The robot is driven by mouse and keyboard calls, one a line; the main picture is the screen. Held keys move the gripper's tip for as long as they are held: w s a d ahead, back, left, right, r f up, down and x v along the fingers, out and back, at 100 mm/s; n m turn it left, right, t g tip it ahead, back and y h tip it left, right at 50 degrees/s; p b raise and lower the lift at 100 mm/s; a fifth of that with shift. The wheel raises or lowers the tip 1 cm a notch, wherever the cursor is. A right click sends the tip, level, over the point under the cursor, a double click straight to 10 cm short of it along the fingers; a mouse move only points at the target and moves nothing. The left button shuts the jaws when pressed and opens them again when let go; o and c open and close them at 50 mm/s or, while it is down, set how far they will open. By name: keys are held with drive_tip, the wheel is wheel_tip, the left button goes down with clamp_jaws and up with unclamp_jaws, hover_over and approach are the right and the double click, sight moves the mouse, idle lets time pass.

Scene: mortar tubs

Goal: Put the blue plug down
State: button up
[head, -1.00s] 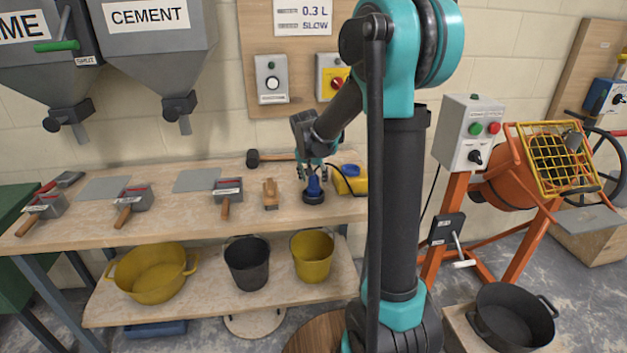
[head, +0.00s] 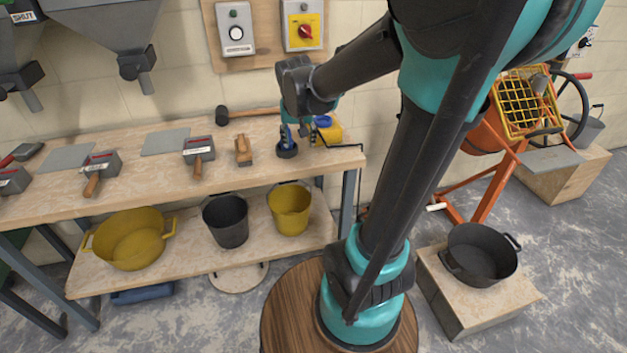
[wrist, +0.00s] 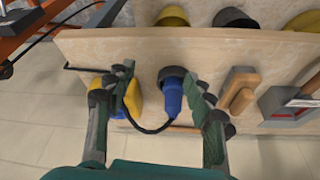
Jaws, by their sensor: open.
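The blue plug (head: 287,150) stands on the workbench top, its dark round face down on the wood. In the wrist view the plug (wrist: 173,96) is between the two spread fingers, nearer the right one. My gripper (head: 298,132) is open and low around the plug. In the wrist view my gripper (wrist: 158,78) shows a clear gap on the plug's left side; whether the right finger touches it I cannot tell. A dark cable runs from the plug towards the yellow and blue thing (head: 328,131) beside it.
The workbench (head: 215,178) also holds a wooden-handled float (head: 243,152), a grey scoop (head: 198,150) and a mallet (head: 222,115). Buckets stand on the shelf below, including a yellow one (head: 290,212). A black tub (head: 480,255) sits on a block at right.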

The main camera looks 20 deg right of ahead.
drive_tip(key=s+d+f+n, duration=0.1)
drive_tip(key=s+f, duration=0.4)
drive_tip(key=s, duration=0.3)
drive_tip(key=s+d+f+n+y, duration=0.1)
drive_tip(key=s+f, duration=0.4)
drive_tip(key=s, duration=0.4)
drive_tip(key=shift+d+f+n, duration=0.15)
drive_tip(key=shift+f+n, duration=0.25)
drive_tip(key=shift+w, duration=0.1)
drive_tip(key=shift+c, duration=0.3)
